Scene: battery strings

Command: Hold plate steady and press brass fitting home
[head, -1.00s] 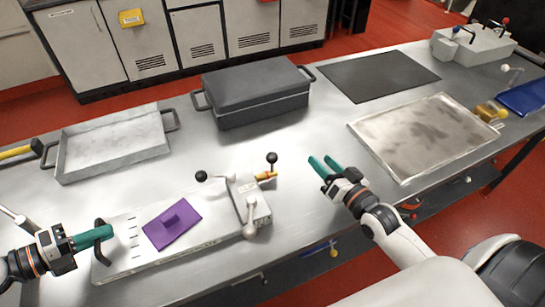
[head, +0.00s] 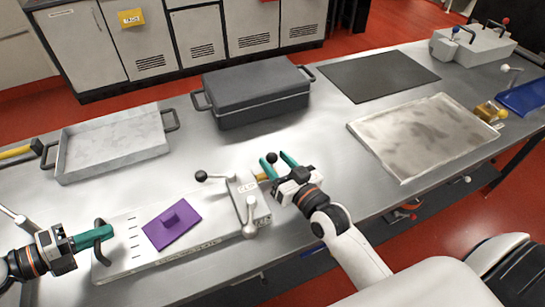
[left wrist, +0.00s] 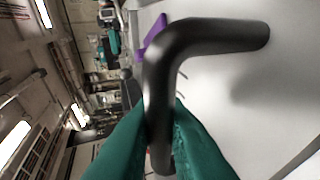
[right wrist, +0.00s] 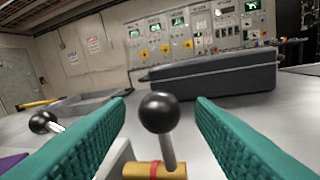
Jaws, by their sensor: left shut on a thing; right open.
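The plate (head: 125,258) is a pale metal slab with a black handle (left wrist: 165,75) at its left end and a purple block (head: 172,224) on top. My left gripper (head: 104,234) is shut on that black handle. A grey clamp block (head: 250,205) with ball-ended levers stands at the plate's right end. The brass fitting (right wrist: 155,171), with a red band, sticks out of the block's far right side. My right gripper (head: 279,160) is open. Its teal fingers are on either side of a black lever ball (right wrist: 159,112) and the fitting, without visible contact.
A grey lidded case (head: 255,90) and a shallow metal tray (head: 112,142) stand behind. A black mat (head: 380,75) and a stained metal tray (head: 420,135) lie to the right. The bench between case and plate is clear.

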